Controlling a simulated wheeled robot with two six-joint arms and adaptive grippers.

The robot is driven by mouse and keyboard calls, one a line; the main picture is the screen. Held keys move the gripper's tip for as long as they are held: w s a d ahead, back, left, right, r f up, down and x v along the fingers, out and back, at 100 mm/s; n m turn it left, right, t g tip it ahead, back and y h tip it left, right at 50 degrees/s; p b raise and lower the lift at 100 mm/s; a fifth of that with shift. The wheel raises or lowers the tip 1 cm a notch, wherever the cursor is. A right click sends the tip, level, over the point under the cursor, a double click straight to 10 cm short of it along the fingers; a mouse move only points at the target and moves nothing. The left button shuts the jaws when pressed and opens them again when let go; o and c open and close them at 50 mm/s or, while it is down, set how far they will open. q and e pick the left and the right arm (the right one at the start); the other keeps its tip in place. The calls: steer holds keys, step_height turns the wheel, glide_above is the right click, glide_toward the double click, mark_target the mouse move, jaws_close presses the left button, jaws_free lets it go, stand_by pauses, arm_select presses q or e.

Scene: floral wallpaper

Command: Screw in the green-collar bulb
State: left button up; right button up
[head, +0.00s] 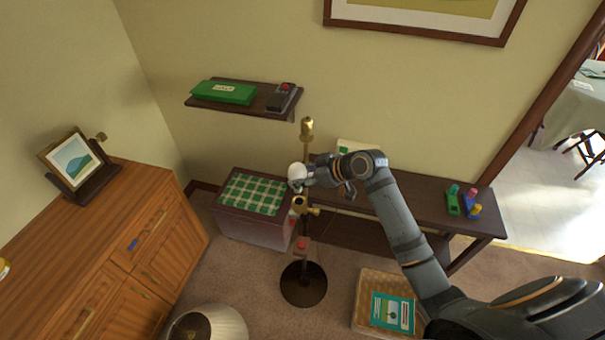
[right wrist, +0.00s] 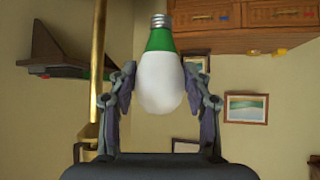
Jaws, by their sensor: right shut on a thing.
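The bulb (head: 297,171) is in my right gripper (head: 304,181). In the right wrist view the bulb (right wrist: 160,82) has a white globe, a green collar and a silver screw base, and the two fingers (right wrist: 159,85) are shut on its globe from both sides. The screw base points away from the palm. In the head view the bulb is apart from and just above a brass fitting (head: 299,204) on the floor lamp, whose dark round base (head: 303,287) stands on the carpet. The inside of the fitting is too small to make out. My left gripper is not in view.
The lamp's brass pole (right wrist: 97,75) runs close beside my fingers. A lampshade (head: 228,322) lies on the floor. A chest with a green checked cloth (head: 252,194) and a dark bench (head: 405,188) stand behind. A shelf (head: 250,105) is above, and a wooden dresser (head: 165,205) is left.

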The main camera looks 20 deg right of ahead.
steer(key=f+b, duration=0.1)
steer(key=f, duration=0.2)
steer(key=shift+s+d+f+b, duration=0.15)
steer(key=shift+s+d+b, duration=0.05)
steer(key=shift+b, duration=0.15)
steer(key=shift+w+a+f, duration=0.15)
steer(key=shift+f, duration=0.15)
steer(key=shift+r, duration=0.1)
steer(key=shift+p, duration=0.35)
stand_by(0.8)
steer(key=shift+f+b, duration=0.95)
steer(key=shift+f, duration=0.45)
steer(key=o, duration=1.3)
steer(key=shift+c, duration=0.2)
